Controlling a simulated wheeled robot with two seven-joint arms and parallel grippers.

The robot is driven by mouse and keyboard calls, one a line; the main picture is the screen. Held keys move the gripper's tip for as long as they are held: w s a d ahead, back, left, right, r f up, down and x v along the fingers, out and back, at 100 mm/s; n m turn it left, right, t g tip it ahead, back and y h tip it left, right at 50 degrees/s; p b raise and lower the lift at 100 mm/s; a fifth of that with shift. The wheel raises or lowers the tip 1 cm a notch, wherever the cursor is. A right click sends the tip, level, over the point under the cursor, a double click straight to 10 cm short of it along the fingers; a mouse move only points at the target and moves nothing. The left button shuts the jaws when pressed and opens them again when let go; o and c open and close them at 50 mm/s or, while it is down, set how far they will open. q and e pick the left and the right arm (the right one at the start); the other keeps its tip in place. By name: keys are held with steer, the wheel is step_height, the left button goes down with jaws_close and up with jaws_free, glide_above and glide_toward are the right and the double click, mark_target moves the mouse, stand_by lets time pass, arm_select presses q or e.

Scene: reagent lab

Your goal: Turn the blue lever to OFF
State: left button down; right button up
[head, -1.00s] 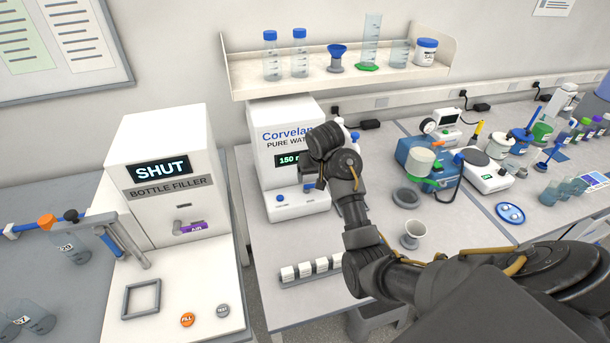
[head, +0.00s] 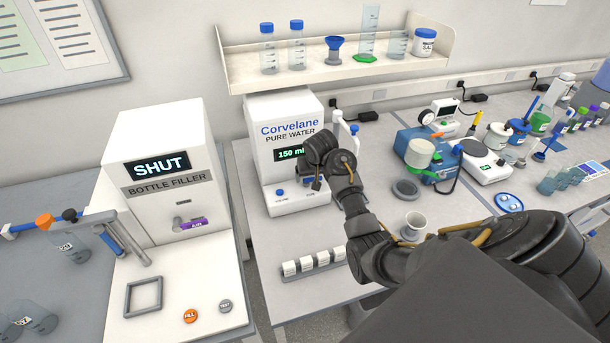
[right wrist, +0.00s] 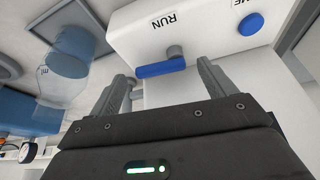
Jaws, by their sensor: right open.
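The blue lever (right wrist: 160,69) is on the white front of the Corvelane pure water unit (head: 285,118), beside a RUN label that appears upside down in the right wrist view. The lever sits on a short grey post. My right gripper (right wrist: 162,72) is open, with one finger on each side of the lever in that view; I cannot tell whether either finger touches it. In the head view my right gripper (head: 313,180) is at the unit's lower front and covers most of the lever. My left gripper is out of view.
A blue button (head: 280,193) is on the unit's base, left of my gripper. The bottle filler (head: 160,160), displaying SHUT, stands to the left. A shelf (head: 300,80) hangs above.

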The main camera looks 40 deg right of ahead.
steer(key=shift+w+f, duration=0.1)
steer(key=shift+f, duration=0.25)
steer(key=c, duration=1)
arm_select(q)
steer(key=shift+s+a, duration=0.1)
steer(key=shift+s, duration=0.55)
arm_select(e)
steer(key=shift+w+d+n+y, duration=0.15)
steer(key=shift+n+y, duration=0.15)
steer(key=shift+n, duration=0.6)
steer(key=o, duration=1)
steer(key=shift+r, duration=0.1)
